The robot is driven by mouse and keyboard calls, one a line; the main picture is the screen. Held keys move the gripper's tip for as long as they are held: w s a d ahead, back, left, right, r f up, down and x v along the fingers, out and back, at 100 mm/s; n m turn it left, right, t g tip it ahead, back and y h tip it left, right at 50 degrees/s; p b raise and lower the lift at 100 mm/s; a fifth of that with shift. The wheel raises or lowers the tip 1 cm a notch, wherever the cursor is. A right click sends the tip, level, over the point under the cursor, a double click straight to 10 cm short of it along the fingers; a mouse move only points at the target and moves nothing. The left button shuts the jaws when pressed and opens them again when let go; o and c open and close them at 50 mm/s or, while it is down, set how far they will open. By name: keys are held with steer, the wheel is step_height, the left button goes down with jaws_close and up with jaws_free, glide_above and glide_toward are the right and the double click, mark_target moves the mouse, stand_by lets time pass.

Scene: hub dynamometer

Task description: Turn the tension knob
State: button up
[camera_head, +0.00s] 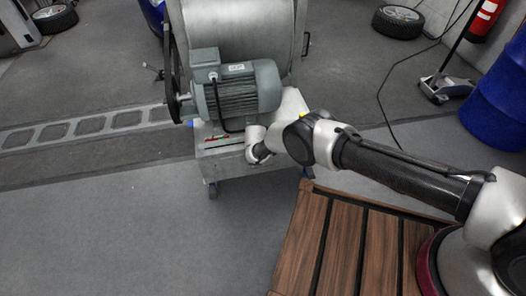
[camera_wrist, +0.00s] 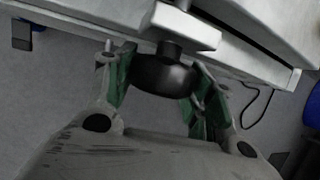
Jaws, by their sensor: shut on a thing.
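The tension knob (camera_wrist: 165,77) is a round black knob on a short dark stem under a pale block of the dynamometer frame, seen in the wrist view. My gripper (camera_wrist: 160,88) has a green-padded finger on each side of the knob and is shut on it. In the head view the knob cannot be made out; my wrist (camera_head: 257,143) is at the front of the dynamometer's wheeled base (camera_head: 222,160) and covers that spot. The grey-green motor (camera_head: 240,92) sits on the base, in front of the large metal drum (camera_head: 235,30).
A slatted wooden surface (camera_head: 335,235) lies at the lower right, beneath my arm. A blue barrel (camera_head: 500,100) and a trolley jack (camera_head: 447,88) stand at the right. Loose wheels (camera_head: 398,20) lie at the back.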

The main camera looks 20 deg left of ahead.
stand_by(0.6)
steer(key=o, duration=1)
steer(key=shift+r, duration=0.1)
steer(key=shift+s+r, duration=0.2)
steer(key=shift+r, duration=0.3)
steer(key=shift+v, duration=5.45)
steer(key=shift+s+f, duration=0.1)
steer(key=shift+s, duration=0.05)
